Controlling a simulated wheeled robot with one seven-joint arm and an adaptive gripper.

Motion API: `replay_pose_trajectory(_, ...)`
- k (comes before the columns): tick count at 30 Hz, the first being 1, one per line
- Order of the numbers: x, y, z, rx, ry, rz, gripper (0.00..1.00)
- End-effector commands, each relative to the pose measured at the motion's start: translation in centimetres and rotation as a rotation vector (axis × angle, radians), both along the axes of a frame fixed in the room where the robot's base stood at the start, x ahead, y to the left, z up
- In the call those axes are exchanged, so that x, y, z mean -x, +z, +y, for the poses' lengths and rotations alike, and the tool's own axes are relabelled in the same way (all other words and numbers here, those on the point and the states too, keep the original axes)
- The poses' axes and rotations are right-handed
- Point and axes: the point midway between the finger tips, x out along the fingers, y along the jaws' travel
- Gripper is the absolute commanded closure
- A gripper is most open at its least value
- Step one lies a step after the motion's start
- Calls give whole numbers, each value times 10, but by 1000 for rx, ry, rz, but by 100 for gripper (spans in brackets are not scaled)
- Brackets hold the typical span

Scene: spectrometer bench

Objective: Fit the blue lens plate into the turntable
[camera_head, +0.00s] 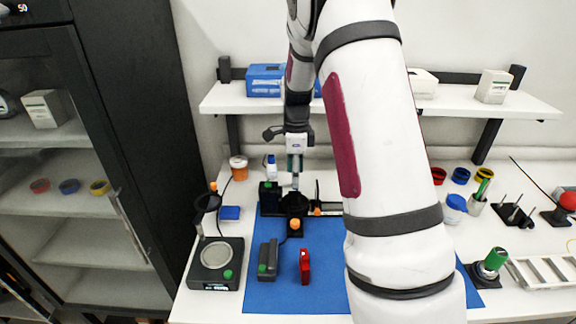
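My arm reaches down over the bench, and its end with my gripper (295,178) is above the dark spectrometer assembly at the back of the blue mat. The fingers are too small and too mixed with the dark parts to tell whether they are open, or whether they hold anything. A dark round piece (294,203) below the gripper looks like the turntable; its slot cannot be made out. A small flat blue piece (230,213) lies on the white bench left of the mat. I cannot tell whether it is the lens plate.
A red block (305,266) and a grey block (268,259) stand on the blue mat (330,298). A round-topped device (216,262) sits at left. A green-topped piece (491,262), a white rack (545,270) and pegs (514,215) stand at right. A shelf (460,103) runs behind.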

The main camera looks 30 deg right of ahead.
Motion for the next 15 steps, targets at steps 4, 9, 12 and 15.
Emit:
replay_pose_trajectory(4, 0, 0, 0, 1, 0, -1, 80)
replay_pose_trajectory(9, 0, 0, 0, 1, 1, -1, 80)
replay_pose_trajectory(12, -1, 0, 1, 0, 2, -1, 80)
replay_pose_trajectory(15, -1, -5, 1, -1, 2, -1, 80)
